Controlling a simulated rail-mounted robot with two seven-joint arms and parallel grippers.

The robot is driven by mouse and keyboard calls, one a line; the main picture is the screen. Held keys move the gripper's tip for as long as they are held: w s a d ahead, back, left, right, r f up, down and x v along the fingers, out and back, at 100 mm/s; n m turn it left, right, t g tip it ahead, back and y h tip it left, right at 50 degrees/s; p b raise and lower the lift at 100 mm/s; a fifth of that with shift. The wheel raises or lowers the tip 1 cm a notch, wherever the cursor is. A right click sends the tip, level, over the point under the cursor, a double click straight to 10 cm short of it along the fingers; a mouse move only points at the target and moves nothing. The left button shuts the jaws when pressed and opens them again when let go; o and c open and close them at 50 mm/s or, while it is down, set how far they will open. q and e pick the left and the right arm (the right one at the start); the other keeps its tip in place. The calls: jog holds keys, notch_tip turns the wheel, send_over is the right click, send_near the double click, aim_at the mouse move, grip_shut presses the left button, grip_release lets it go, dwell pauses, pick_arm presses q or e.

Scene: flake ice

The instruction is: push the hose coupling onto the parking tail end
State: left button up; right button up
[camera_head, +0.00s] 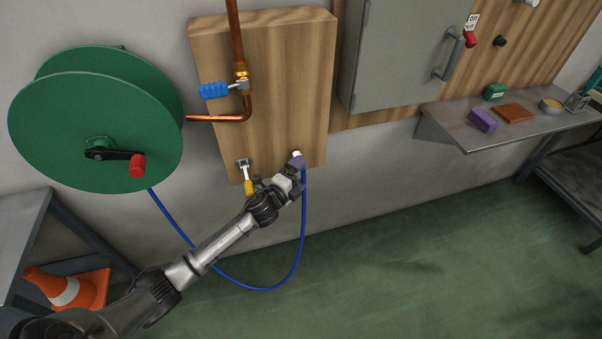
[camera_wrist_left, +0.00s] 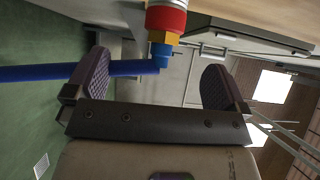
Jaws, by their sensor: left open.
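My left gripper (camera_head: 298,172) is open at the lower right corner of the wooden wall board (camera_head: 275,75). In the left wrist view its two fingers (camera_wrist_left: 158,66) stand apart, with the hose coupling (camera_wrist_left: 166,20) just beyond and between them. The coupling has a red sleeve, a yellow hex nut and a blue end. The blue hose (camera_head: 303,230) hangs in a loop and rises to the gripper; in the left wrist view it passes behind the left finger. A small white end (camera_head: 296,153) shows above the fingers; I cannot tell whether it is the parking tail. The coupling's far end is cut off.
A green hose reel (camera_head: 70,125) with a red crank knob is at the left. A copper pipe with a blue-handled valve (camera_head: 215,90) runs down the board. A metal bracket (camera_head: 243,163) with a yellow part is left of the gripper. A shelf (camera_head: 510,125) is at the right.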

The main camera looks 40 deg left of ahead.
pick_arm(q)
jog(key=shift+w+d, duration=0.15)
jog(key=shift+w, duration=0.05)
jog(key=shift+w+d, duration=0.25)
jog(key=shift+w, duration=0.15)
dwell(0.3)
jog(key=shift+s+d, duration=0.2)
jog(key=shift+d, duration=0.2)
jog(key=shift+d, duration=0.1)
jog(key=shift+s+d+p, duration=0.25)
jog(key=shift+d+p, duration=0.05)
jog(key=shift+s+d, duration=0.2)
jog(key=shift+d, duration=0.1)
jog(key=shift+s+d, duration=0.25)
jog(key=shift+d, duration=0.2)
